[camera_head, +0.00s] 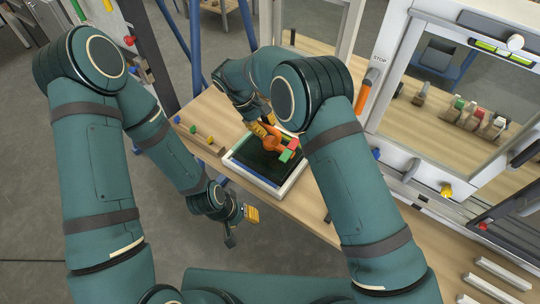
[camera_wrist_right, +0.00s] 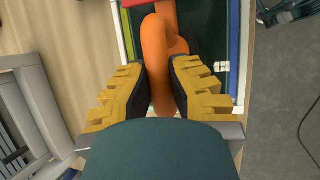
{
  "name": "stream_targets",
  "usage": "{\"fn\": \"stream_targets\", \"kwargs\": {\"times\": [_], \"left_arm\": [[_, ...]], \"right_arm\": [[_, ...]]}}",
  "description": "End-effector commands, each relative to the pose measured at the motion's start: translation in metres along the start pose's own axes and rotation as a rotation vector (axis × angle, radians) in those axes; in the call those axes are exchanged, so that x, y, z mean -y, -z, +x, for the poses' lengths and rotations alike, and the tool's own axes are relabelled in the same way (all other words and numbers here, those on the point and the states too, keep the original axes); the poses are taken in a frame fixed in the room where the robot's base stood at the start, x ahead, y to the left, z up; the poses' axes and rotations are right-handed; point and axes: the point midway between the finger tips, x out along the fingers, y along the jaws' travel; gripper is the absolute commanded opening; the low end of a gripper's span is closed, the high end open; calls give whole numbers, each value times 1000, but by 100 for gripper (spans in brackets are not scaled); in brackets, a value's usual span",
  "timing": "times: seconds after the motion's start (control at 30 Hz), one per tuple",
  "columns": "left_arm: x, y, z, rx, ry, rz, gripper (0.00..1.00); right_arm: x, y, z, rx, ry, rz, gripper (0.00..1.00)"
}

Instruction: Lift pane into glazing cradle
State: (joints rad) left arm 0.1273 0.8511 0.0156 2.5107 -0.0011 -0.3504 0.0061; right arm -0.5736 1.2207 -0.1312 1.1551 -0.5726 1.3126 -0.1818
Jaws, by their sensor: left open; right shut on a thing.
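A dark pane (camera_head: 250,159) lies within a white-edged frame (camera_head: 287,189) on the wooden bench; the dark surface also shows in the wrist view (camera_wrist_right: 207,50). An orange looped handle (camera_wrist_right: 155,40) with red and green parts beside it stands over the pane. My right gripper (camera_head: 268,130) is shut on this orange handle, its yellow fingers on either side of it in the wrist view. Whether the handle touches the pane is hidden. My left gripper (camera_head: 243,225) is open and empty, off the bench's front edge. I cannot tell which part is the glazing cradle.
The wooden bench (camera_head: 310,215) has bare room in front of the frame. Small coloured knobs (camera_head: 193,129) sit at its left end. A white-framed cabinet (camera_head: 390,80) with a window and an orange handle (camera_head: 363,92) rises at the right. White bars (camera_head: 500,270) lie at the lower right.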

Motion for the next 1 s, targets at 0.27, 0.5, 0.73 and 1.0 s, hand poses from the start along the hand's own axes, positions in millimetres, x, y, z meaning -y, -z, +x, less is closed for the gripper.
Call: {"fn": "stream_targets", "kwargs": {"times": [0.27,0.5,0.73,1.0], "left_arm": [[1,0,3,0,0,0,43],[2,0,5,0,0,0,43],[3,-1,8,0,0,0,43],[4,-1,10,0,0,0,43]], "right_arm": [[0,2,4,-1,-2,1,0],[1,4,7,-1,-2,1,0],[2,5,11,-1,-2,1,0],[3,7,15,-1,-2,1,0]]}}
